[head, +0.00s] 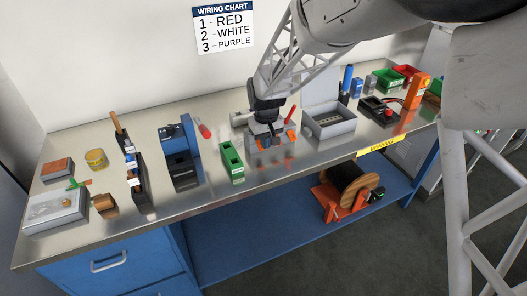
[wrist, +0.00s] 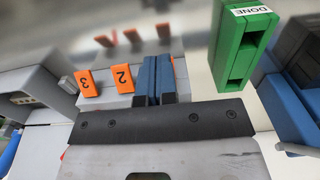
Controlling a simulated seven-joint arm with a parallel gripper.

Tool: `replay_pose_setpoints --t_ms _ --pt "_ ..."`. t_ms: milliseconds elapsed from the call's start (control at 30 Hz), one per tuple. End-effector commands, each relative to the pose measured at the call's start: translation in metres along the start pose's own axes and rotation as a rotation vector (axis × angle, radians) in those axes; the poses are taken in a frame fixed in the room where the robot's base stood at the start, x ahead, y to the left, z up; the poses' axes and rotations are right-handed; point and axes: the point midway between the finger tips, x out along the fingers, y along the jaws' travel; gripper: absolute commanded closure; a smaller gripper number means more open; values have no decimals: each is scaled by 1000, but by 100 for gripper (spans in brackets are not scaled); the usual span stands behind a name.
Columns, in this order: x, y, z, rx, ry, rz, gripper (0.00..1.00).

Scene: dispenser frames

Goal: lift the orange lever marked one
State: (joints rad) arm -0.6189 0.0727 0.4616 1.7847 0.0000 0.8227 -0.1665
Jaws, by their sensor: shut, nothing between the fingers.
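A grey block (head: 266,154) with orange levers stands on the metal bench under my gripper (head: 271,134). In the wrist view, the lever marked 3 (wrist: 89,83) and the lever marked 2 (wrist: 123,77) are clear. My gripper also shows in the wrist view (wrist: 159,60), its blue fingers together and empty. The fingers stand in front of the third lever, the rightmost one. Only an orange sliver of it (wrist: 174,62) shows beside them and its number is hidden. I cannot tell whether the fingers touch it.
A green holder (head: 232,164) stands left of the block; its label reads DONE in the wrist view. A grey box (head: 330,125) stands close on the right. A blue device (head: 183,150) is further left. A wiring chart (head: 224,28) hangs behind.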

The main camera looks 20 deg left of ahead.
Motion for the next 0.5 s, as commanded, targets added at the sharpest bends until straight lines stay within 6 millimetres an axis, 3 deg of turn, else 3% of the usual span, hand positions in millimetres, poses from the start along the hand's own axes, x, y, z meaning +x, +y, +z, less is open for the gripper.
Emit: replay_pose_setpoints --t_ms 500 --pt "0 0 9 0 0 0 100"
